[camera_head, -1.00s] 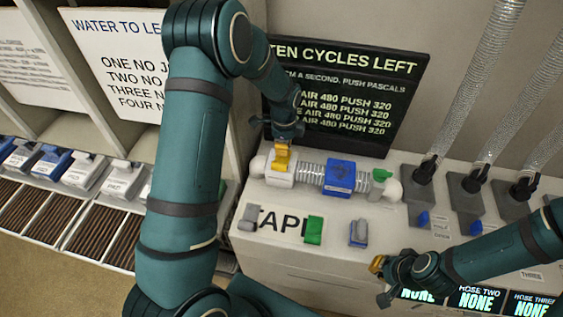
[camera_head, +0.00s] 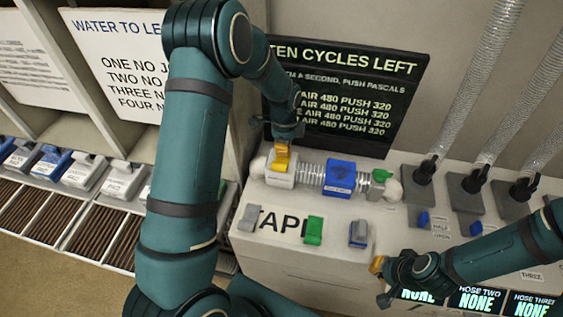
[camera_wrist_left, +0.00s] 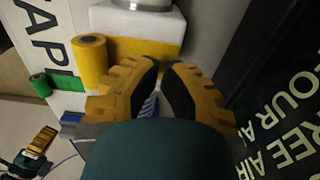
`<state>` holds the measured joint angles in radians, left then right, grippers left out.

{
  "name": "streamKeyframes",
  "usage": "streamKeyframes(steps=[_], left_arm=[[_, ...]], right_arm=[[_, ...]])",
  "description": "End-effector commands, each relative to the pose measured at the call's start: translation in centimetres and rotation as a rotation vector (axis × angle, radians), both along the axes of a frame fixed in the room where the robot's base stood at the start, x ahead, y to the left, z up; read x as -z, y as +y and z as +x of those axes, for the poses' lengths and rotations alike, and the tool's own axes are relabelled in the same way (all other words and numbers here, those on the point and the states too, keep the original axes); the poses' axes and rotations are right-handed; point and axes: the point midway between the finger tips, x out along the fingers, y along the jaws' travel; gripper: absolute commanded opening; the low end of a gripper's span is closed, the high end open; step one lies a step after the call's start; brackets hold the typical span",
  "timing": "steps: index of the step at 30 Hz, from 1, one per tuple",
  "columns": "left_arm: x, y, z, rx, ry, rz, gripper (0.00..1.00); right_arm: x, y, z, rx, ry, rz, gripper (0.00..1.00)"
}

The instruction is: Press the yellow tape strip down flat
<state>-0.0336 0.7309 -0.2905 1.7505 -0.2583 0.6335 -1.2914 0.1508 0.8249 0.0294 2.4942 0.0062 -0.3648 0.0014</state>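The yellow tape roll (camera_wrist_left: 90,60) shows in the left wrist view, with a yellow strip (camera_wrist_left: 150,47) running from it along the white block (camera_wrist_left: 140,22). In the head view, the white block (camera_head: 279,180) sits at the left end of a ribbed hose. My left gripper (camera_head: 282,158) is over this block, and its fingers hide much of the strip. In the wrist view, the left fingertips (camera_wrist_left: 164,66) are slightly apart beside the strip, with nothing held. I cannot tell whether they touch it. My right gripper (camera_head: 379,280) is at the bench's front, its finger gap unclear.
A blue block (camera_head: 340,178) sits on the hose (camera_head: 311,174). A dark sign (camera_head: 350,95) stands close behind. Clear hoses rise at right.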

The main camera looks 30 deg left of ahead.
Motion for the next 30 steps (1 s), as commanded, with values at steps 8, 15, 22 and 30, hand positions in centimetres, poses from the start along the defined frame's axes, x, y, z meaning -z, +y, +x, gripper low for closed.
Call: streamKeyframes(steps=[8,15,22,30], left_arm=[[-1.1,0.0,0.0,-0.001,0.0,0.0,0.0],[-1.0,0.0,0.0,0.0,0.0,0.0,0.0],[-0.6,0.0,0.0,0.0,0.0,0.0,0.0],[0.3,0.0,0.0,0.0,0.0,0.0,0.0]], right_arm=[[-0.6,0.0,0.0,0.0,0.0,0.0,0.0],[-0.5,0.0,0.0,0.0,0.0,0.0,0.0],[-0.2,0.0,0.0,0.0,0.0,0.0,0.0],[0.5,0.0,0.0,0.0,0.0,0.0,0.0]])
